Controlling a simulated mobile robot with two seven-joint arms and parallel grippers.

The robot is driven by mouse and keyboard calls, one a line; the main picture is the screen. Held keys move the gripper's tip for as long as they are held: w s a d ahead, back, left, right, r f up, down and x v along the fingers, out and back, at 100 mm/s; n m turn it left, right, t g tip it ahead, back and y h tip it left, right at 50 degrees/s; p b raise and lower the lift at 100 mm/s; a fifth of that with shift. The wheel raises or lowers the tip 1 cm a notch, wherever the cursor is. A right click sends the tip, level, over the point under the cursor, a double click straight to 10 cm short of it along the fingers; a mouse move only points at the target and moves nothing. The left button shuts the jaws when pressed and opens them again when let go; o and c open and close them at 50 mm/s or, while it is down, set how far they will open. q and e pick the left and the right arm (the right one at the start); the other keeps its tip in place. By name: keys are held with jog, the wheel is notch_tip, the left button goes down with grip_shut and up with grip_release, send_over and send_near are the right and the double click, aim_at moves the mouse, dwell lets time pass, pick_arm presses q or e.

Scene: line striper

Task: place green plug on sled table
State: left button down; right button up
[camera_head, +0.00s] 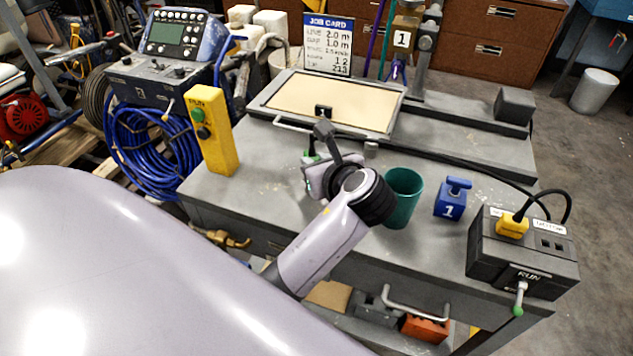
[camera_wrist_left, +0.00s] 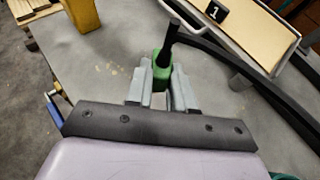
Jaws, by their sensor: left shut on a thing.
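My left gripper (camera_head: 312,172) is over the middle of the grey sled table (camera_head: 262,150). In the left wrist view its two fingers (camera_wrist_left: 160,88) are shut on the green plug (camera_wrist_left: 162,70), with a black cable end rising from it. In the head view the plug is mostly hidden behind the gripper and wrist; only a bit of green shows. The plug is close over the tabletop, but I cannot tell whether it touches it. My right gripper is in neither view.
A tan board in a metal frame (camera_head: 292,78) lies behind the gripper. A teal cup (camera_head: 404,200), a blue block marked 1 (camera_head: 451,202) and a dark box with a yellow plug (camera_head: 512,262) stand to the right. A yellow RUN box (camera_head: 220,150) stands left. Clear tabletop lies between it and the gripper.

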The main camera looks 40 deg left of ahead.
pick_arm(q)
notch_tip(320, 180, down, 4)
jog(key=shift+f+b, duration=0.25)
jog(key=shift+b, duration=0.2)
jog(key=c, duration=1)
grip_release()
